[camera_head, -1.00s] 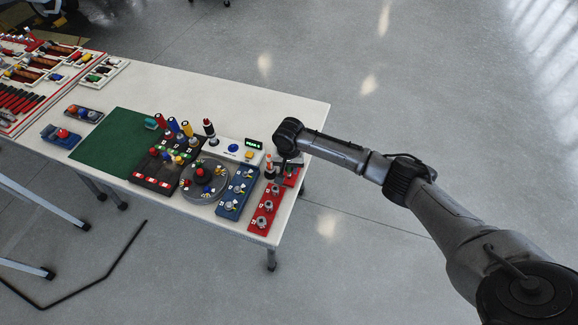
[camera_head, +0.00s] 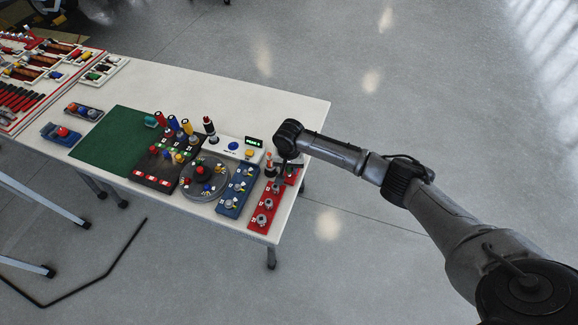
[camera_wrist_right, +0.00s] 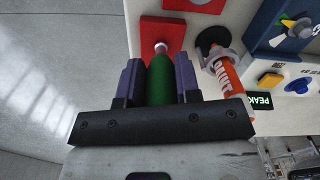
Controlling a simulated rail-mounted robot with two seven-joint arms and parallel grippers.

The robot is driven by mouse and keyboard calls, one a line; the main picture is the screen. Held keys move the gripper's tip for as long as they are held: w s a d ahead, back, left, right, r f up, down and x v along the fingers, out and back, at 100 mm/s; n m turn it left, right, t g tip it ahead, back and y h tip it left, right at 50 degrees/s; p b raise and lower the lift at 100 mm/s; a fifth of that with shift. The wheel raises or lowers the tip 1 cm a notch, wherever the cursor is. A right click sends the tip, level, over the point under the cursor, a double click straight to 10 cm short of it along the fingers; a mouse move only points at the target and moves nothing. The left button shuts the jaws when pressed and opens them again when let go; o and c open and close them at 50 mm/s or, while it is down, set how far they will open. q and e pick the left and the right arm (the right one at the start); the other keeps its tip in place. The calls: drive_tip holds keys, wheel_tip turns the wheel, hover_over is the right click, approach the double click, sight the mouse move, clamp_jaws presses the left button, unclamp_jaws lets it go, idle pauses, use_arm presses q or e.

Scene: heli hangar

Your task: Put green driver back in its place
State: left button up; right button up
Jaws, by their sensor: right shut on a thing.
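My right gripper (camera_wrist_right: 160,82) is shut on the green driver (camera_wrist_right: 160,80), one finger on each side of its handle. The driver's far end meets a silver round part on a red block (camera_wrist_right: 150,27) at the table edge; I cannot tell how deep it sits. In the head view my right gripper (camera_head: 289,160) is over the table's right end, and the green driver cannot be made out there. An orange driver (camera_wrist_right: 228,82) stands in a grey ring holder beside it. My left gripper is not in view.
A white box with a lit display (camera_head: 253,142) and buttons stands close by. A red panel (camera_head: 266,207), a blue panel (camera_head: 236,192) and a round turntable (camera_head: 204,180) sit nearby. A green mat (camera_head: 110,138) is mostly clear.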

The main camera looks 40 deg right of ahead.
drive_tip(key=shift+f, duration=0.1)
drive_tip(key=o, duration=1)
drive_tip(key=shift+r+p, duration=0.35)
drive_tip(key=shift+p, duration=0.05)
wheel_tip(320, 180, up, 3)
drive_tip(key=p, duration=0.4)
drive_tip(key=shift+r, duration=0.2)
wheel_tip(320, 180, up, 4)
drive_tip(key=p, duration=0.5)
drive_tip(key=shift+f, duration=0.25)
